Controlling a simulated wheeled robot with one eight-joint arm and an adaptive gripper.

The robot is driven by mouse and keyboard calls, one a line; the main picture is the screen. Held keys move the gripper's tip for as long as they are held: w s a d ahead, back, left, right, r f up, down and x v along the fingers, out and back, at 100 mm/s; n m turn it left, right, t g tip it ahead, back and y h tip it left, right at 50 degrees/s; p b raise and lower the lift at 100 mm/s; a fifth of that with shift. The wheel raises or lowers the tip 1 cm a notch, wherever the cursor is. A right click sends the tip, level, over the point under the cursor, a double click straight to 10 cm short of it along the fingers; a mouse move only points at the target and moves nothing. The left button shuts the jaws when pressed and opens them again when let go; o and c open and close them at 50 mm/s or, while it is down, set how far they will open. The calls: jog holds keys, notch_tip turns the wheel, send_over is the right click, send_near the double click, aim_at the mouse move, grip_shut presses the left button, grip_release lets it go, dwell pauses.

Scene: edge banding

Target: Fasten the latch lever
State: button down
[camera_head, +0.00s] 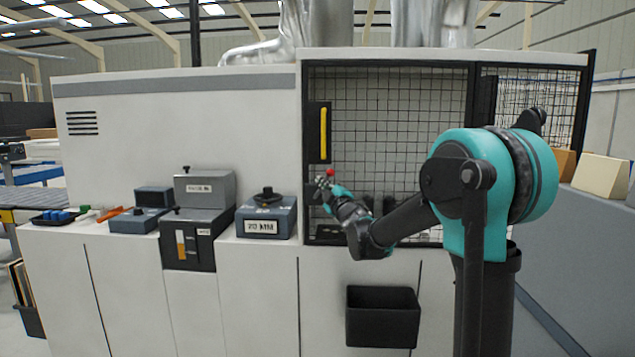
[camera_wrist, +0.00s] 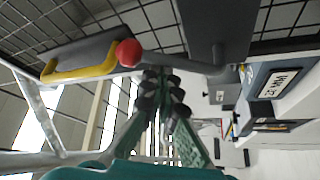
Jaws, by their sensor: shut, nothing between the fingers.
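The latch lever is a grey rod (camera_wrist: 185,63) with a red ball knob (camera_wrist: 128,53) in the wrist view. The rod runs from the knob at left to a dark mount (camera_wrist: 215,28) at right. In the head view the red knob (camera_head: 330,173) shows just above my gripper (camera_head: 323,184), which hides most of the lever. In the wrist view my gripper (camera_wrist: 163,80) is shut and empty. Its dark fingertips lie close beside the rod, right of the knob; I cannot tell whether they touch it.
A mesh door (camera_head: 405,125) with a yellow handle (camera_head: 324,133) is above the latch. The handle (camera_wrist: 80,71) lies left of the knob in the wrist view. A grey box marked 20 MM (camera_head: 266,217) stands left of the door. A black bin (camera_head: 382,318) hangs below.

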jog(key=shift+d+f+m+t, duration=0.2)
jog(key=shift+d+m+t, duration=0.2)
jog(key=shift+m, duration=0.3)
dwell(0.3)
jog(key=d+f+m+t+h, duration=0.3)
jog(key=m+h, duration=0.5)
jog(key=m, duration=0.7)
notch_tip(320, 180, down, 2)
jog(key=shift+d+f+t, duration=0.15)
jog(key=shift+d+t, duration=0.05)
jog(key=shift+t, duration=0.5)
jog(key=shift+s+f, duration=0.1)
jog(key=s+f, duration=0.1)
jog(key=s, duration=0.8)
jog(key=shift+s+a, duration=0.15)
jog(key=shift+s, duration=0.05)
jog(key=shift+f, duration=0.15)
